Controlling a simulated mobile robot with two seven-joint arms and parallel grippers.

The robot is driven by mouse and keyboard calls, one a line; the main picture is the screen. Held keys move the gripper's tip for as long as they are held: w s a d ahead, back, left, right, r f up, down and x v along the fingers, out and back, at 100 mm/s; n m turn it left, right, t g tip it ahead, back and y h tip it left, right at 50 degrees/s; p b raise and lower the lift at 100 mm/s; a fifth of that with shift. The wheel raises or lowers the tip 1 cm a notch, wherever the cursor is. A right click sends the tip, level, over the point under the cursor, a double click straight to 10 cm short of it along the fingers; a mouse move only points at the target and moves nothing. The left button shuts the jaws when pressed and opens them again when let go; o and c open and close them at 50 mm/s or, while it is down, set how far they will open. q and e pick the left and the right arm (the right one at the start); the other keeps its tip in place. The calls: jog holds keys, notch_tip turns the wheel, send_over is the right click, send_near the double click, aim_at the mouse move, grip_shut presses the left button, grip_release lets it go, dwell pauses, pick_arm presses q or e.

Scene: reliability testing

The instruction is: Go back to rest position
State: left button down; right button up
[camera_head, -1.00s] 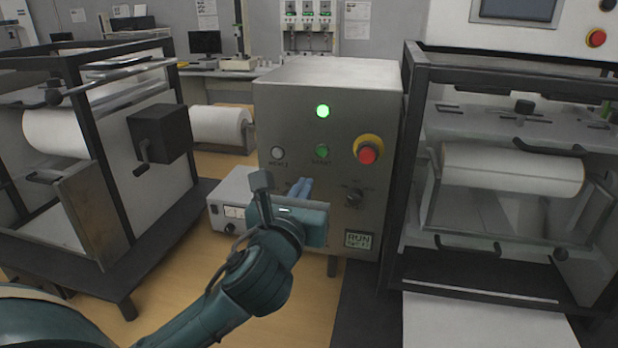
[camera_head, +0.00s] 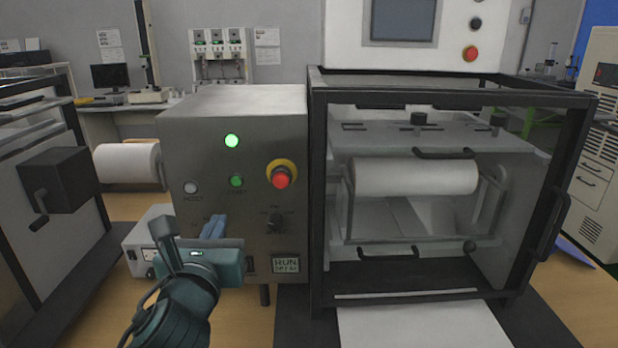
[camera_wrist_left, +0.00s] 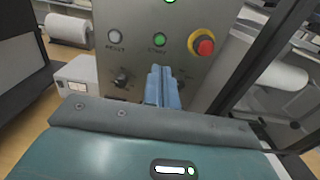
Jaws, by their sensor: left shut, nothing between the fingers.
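My left gripper (camera_head: 214,226) is in front of the grey metal control box (camera_head: 270,110) in the head view. Its blue fingers are shut with nothing between them. In the left wrist view the shut fingers (camera_wrist_left: 163,86) point at the panel, below the green start button (camera_wrist_left: 160,40). I cannot tell the exact gap to the panel. The panel bears a lit green lamp (camera_head: 232,141), a white reset button (camera_head: 190,187), a red emergency button on a yellow ring (camera_head: 281,178), a rotary knob (camera_head: 276,222) and a small display reading RUN (camera_head: 285,265). My right gripper is not in view.
A black-framed machine with a white roll (camera_head: 415,176) stands close on the right of the box. Another framed machine with a black crank box (camera_head: 60,180) stands on the left. A small white device (camera_head: 140,250) sits behind my arm.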

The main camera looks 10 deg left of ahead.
pick_arm(q)
jog(key=s+f+n+g+h, duration=0.1)
jog(key=s+f+n+g, duration=0.3)
jog(key=f+n, duration=0.45)
jog(key=s+f+n+g+h, duration=0.1)
jog(key=s+f+n+g, duration=0.2)
jog(key=f+n, duration=0.5)
jog(key=s+d+f+n+g+h, duration=0.35)
jog(key=s+f+n+g, duration=0.35)
jog(key=s+f+n, duration=0.7)
jog(key=w+d+f+t+h, duration=0.2)
jog(key=w+d+f+t, duration=0.3)
jog(key=d+t, duration=0.1)
jog(key=shift+d+t, duration=0.25)
jog(key=shift+t, duration=0.35)
jog(key=shift+f, duration=0.1)
